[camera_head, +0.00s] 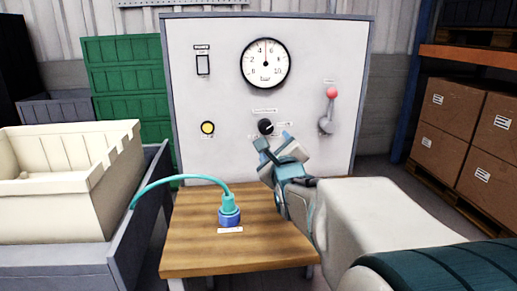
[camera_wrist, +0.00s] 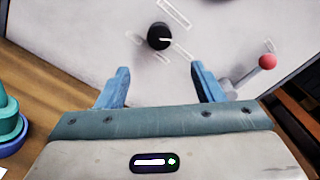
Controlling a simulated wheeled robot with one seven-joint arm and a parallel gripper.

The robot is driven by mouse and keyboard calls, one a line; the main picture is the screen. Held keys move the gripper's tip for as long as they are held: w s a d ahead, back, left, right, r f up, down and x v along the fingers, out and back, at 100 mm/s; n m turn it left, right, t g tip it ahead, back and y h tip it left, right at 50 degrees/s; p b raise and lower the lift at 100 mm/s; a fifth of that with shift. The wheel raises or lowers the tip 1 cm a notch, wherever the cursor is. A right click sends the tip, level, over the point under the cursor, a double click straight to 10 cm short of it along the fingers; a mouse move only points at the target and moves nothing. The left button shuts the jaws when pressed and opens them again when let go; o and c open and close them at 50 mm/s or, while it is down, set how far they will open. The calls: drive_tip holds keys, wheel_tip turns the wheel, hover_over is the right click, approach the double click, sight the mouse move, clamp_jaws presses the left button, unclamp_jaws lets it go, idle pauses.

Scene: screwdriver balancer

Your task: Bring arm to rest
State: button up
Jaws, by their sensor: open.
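My gripper (camera_head: 273,149) is raised over the wooden table in front of the white control panel (camera_head: 230,101). In the wrist view my gripper (camera_wrist: 160,82) has its two blue fingers spread wide with nothing between them. The black knob (camera_head: 265,127) on the panel is just beyond the fingertips. In the wrist view the knob (camera_wrist: 159,36) lies ahead of the gap, apart from both fingers, its white mark pointing right and slightly down.
The wooden table (camera_head: 190,237) carries a blue-based teal connector (camera_head: 229,211) with a hose. The panel has a gauge (camera_head: 265,63), a switch (camera_head: 203,63), a yellow button (camera_head: 208,128) and a red-tipped lever (camera_head: 329,111). A cream crate (camera_head: 62,205) stands left; boxes (camera_head: 447,112) stand right.

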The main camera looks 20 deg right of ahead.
drive_tip(key=shift+s+a, duration=0.15)
drive_tip(key=shift+s, duration=0.4)
drive_tip(key=s+a+r+n+g+y+p, duration=0.1)
drive_tip(key=s+a+n+g+p, duration=0.6)
drive_tip(key=n, duration=0.8)
drive_tip(key=s+a+r+n+g+y+p, duration=0.1)
drive_tip(key=s+a+n+g+y+p, duration=0.3)
drive_tip(key=s+n+p, duration=0.9)
drive_tip(key=shift+s+a+n+g+p, duration=0.25)
drive_tip(key=shift+a+n+g+p, duration=0.8)
drive_tip(key=shift+a+g, duration=0.85)
drive_tip(key=shift+r, duration=0.1)
idle(2.3)
